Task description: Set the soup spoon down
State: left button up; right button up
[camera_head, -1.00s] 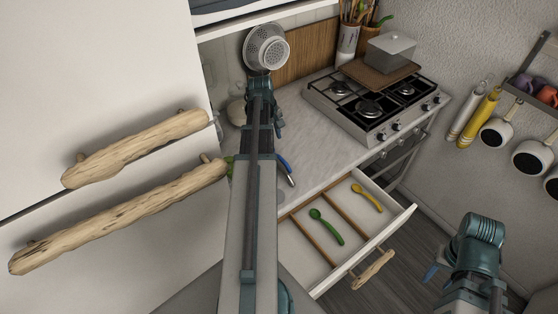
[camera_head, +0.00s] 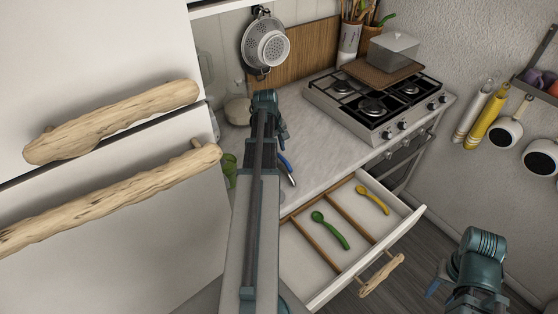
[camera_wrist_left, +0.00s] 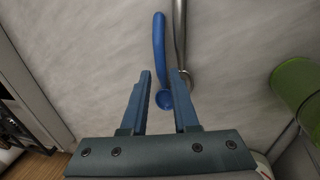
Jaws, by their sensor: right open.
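I cannot tell for certain which utensil is the soup spoon. A blue spoon (camera_wrist_left: 159,45) lies on the grey counter in the left wrist view, its bowl toward my gripper. A metal utensil (camera_wrist_left: 179,35) lies close on its right, partly hidden by a finger. My left gripper (camera_wrist_left: 161,72) is open above them, with the blue bowl seen between its fingers. In the head view the blue spoon (camera_head: 287,166) shows beside my left arm, which hides much of that spot. My right gripper (camera_head: 436,284) is open and empty at the lower right, away from the counter.
An open drawer (camera_head: 405,222) holds a green spoon (camera_head: 330,230) and a yellow spoon (camera_head: 373,198) in separate compartments. A green cup (camera_wrist_left: 297,85) stands right of the utensils. The stove (camera_head: 375,105) is at the back right; the counter (camera_head: 325,150) before it is clear.

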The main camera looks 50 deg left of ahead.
aim_at(280, 156)
pick_arm(q)
jog(key=f+b, duration=0.3)
jog(key=f, duration=0.1)
jog(key=shift+w, duration=0.35)
jog(key=shift+r, duration=0.1)
jog(key=shift+c, duration=0.2)
grip_shut()
jog(key=shift+d, duration=0.1)
